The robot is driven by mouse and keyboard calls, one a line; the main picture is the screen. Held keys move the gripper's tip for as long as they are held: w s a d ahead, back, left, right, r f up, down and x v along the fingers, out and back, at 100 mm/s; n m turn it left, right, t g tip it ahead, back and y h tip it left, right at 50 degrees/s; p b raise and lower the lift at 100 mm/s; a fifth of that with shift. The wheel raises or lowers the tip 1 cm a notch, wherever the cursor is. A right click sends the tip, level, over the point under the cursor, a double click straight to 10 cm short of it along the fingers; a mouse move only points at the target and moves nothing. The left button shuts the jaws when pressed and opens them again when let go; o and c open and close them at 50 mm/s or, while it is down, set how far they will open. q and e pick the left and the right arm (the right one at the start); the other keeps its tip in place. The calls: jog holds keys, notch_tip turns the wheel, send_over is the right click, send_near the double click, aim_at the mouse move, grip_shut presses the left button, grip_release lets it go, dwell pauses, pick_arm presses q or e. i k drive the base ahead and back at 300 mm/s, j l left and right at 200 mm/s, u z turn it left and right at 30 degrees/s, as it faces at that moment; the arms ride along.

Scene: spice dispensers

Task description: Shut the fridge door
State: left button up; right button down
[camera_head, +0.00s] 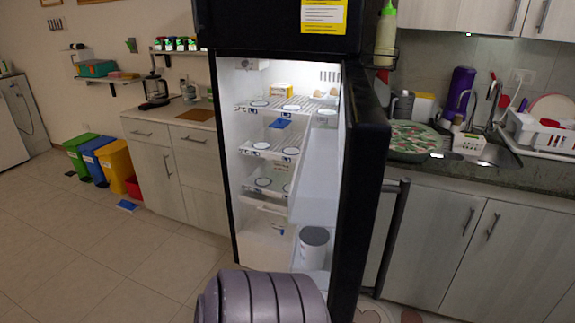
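The black fridge (270,25) stands at the centre. Its lower door (362,180) is open, swung out toward me on the right side, with its inner shelves and a grey-topped white container (314,245) showing. The lit white interior holds wire shelves (285,105) with a few small items. A ridged grey-purple part of my own body covers the bottom centre and hides the fridge's lower front. Neither of my grippers is in view.
Cabinets with a worktop (175,118) stand left of the fridge. A counter with a sink (490,153) and a dish rack (545,135) is on the right. Green, blue and yellow bins (115,160) stand at the left wall. The tiled floor (90,240) at the left front is clear.

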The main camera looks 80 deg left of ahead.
aim_at(337, 185)
jog(key=i+u, duration=0.15)
jog(key=u, duration=0.3)
jog(key=i+u, duration=0.2)
jog(key=u, duration=0.2)
jog(key=i+u, duration=0.15)
jog(key=u, duration=0.3)
jog(key=i+l+u, duration=0.15)
jog(key=u, duration=0.3)
jog(key=i+l+u, duration=0.1)
jog(key=u, duration=0.35)
jog(key=i+l+u, duration=0.1)
jog(key=l+u, duration=0.3)
jog(key=j, duration=0.1)
